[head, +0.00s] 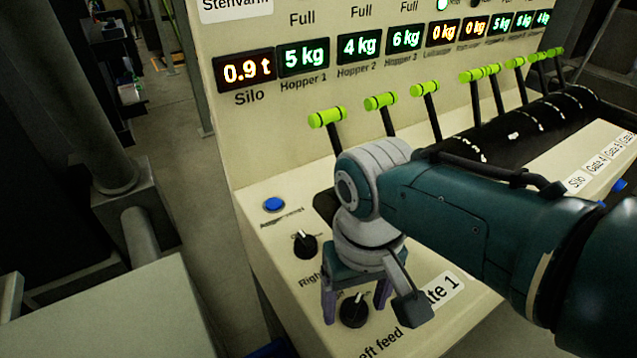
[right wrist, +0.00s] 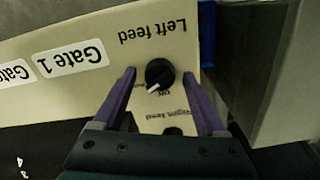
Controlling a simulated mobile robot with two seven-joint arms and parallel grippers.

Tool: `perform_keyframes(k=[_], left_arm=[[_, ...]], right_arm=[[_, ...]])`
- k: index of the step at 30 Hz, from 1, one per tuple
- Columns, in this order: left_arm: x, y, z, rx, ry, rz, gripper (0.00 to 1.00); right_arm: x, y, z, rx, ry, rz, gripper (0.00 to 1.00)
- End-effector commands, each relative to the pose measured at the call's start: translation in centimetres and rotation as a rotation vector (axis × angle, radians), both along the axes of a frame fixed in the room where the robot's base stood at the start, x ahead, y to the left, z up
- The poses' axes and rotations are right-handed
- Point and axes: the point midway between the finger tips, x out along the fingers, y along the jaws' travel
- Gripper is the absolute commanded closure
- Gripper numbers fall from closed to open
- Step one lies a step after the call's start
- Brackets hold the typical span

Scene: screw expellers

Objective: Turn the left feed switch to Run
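The left feed switch is a round black knob (head: 354,310) with a white pointer mark, on the cream panel above the "Left feed" lettering. In the right wrist view the knob (right wrist: 160,73) appears upside down, with its mark pointing down and slightly left. The small position label beside it is partly legible at best. My right gripper (head: 356,302) is open, its purple fingers on either side of the knob. The right wrist view shows the open fingertips (right wrist: 159,76) with a gap on each side of the knob. My left gripper is out of view.
A second black knob (head: 305,244), labelled "Right...", and a blue button (head: 274,204) sit farther up the panel. Several green-topped levers (head: 327,117) stand beyond, below the lit displays (head: 303,57). A "Gate 1" label (right wrist: 75,59) is beside the left feed knob.

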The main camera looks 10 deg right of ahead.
Motion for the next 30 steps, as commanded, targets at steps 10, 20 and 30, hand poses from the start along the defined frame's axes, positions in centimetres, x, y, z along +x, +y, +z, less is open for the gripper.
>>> perform_keyframes(k=[10, 20, 30], left_arm=[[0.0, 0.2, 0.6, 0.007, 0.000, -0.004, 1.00], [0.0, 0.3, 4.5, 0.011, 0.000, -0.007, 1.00], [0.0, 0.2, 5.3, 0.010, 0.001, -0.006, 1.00]], right_arm=[[0.0, 0.0, 0.8, 0.000, -0.002, 0.001, 0.21], [0.0, 0.0, 7.2, 0.001, -0.003, 0.000, 0.21], [0.0, 0.0, 10.0, 0.000, 0.000, 0.000, 0.21]])
